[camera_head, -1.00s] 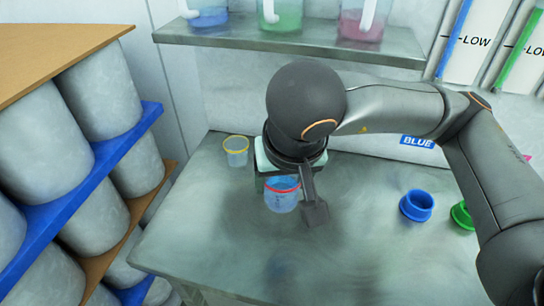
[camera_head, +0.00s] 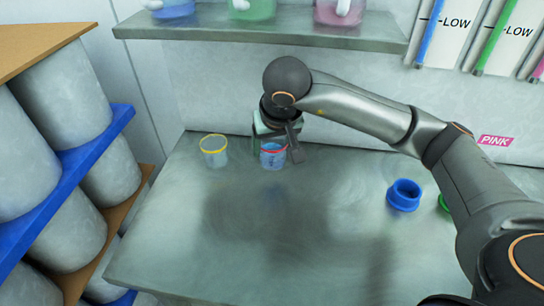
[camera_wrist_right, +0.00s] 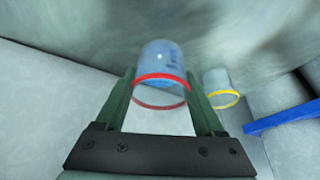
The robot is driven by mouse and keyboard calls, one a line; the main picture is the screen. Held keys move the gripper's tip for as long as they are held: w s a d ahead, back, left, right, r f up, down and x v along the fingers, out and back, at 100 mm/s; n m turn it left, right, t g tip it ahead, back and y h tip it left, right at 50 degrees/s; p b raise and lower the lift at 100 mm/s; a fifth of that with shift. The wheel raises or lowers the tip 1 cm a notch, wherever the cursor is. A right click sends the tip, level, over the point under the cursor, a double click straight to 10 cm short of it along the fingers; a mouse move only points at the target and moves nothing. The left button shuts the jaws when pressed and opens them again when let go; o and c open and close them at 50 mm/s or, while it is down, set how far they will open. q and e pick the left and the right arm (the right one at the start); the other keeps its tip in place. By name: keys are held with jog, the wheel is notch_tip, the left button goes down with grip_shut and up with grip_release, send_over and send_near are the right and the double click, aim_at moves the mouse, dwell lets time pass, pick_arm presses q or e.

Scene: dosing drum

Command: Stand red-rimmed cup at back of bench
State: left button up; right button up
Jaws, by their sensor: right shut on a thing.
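The red-rimmed cup (camera_head: 272,158) is a clear cup with blue contents, near the back of the metal bench (camera_head: 250,240). My right gripper (camera_head: 276,140) is shut on it near the rim. In the right wrist view the cup (camera_wrist_right: 160,62) sits between the two green fingers of the gripper (camera_wrist_right: 163,100), its red rim nearest the camera. I cannot tell whether its base touches the bench. My left gripper is not in view.
A yellow-rimmed cup (camera_head: 214,152) stands just left of the red-rimmed cup. A shelf (camera_head: 250,30) with jugs overhangs the back. A blue ring-shaped holder (camera_head: 404,195) and a green one (camera_head: 443,203) are at right. Drums (camera_head: 65,110) are racked left. The bench front is clear.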

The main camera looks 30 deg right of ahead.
aim_at(272, 158)
jog(key=shift+w+d+f, duration=0.15)
jog(key=shift+w+f, duration=0.25)
jog(key=shift+f, duration=0.1)
jog(key=x, duration=0.3)
jog(key=shift+s+f, duration=0.2)
jog(key=shift+s, duration=0.1)
jog(key=shift+f, duration=0.3)
jog(key=shift+f, duration=0.25)
jog(key=o, duration=1.4)
jog(key=shift+r, duration=0.1)
